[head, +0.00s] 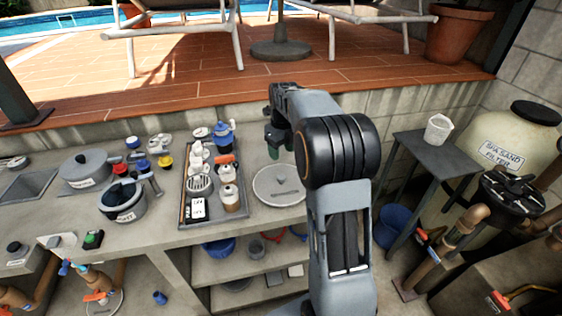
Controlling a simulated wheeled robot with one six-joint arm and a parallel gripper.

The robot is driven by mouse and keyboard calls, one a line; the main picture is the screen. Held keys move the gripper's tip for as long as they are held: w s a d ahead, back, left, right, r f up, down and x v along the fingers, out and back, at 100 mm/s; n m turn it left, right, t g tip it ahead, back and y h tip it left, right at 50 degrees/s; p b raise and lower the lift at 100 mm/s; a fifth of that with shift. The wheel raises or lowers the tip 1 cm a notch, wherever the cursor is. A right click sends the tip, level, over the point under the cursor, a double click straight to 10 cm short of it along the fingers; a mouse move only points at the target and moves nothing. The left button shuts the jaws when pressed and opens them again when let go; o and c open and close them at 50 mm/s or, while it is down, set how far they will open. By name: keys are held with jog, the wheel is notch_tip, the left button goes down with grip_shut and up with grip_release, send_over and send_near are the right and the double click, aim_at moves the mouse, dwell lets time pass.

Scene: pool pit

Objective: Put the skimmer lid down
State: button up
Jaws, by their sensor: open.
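The fingertips are small and dark here, partly hidden by the wrist.
A dark tray (185,222) of bottles and canisters stands left of the lid. A low concrete wall runs behind the counter. A dark side table (435,155) with a white cup stands right of my arm.

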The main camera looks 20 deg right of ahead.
jog(key=s+a+r+n+t, duration=0.1)
jog(key=s+a+r+n, duration=0.15)
jog(key=s+n, duration=0.4)
jog(key=s+a+r+n+t, duration=0.15)
jog(key=s+a+n, duration=0.25)
jog(key=n, duration=0.5)
jog(key=s+a+f+n, duration=0.1)
jog(key=s+a+n, duration=0.1)
jog(key=s+n, duration=0.4)
jog(key=s+a+f+n+t, duration=0.1)
jog(key=s+n, duration=0.4)
jog(key=n, duration=0.6)
jog(key=shift+s+a+f, duration=0.35)
jog(key=shift+a+f, duration=0.1)
jog(key=shift+a, duration=0.45)
jog(key=shift+t, duration=0.25)
jog(key=shift+c, duration=0.2)
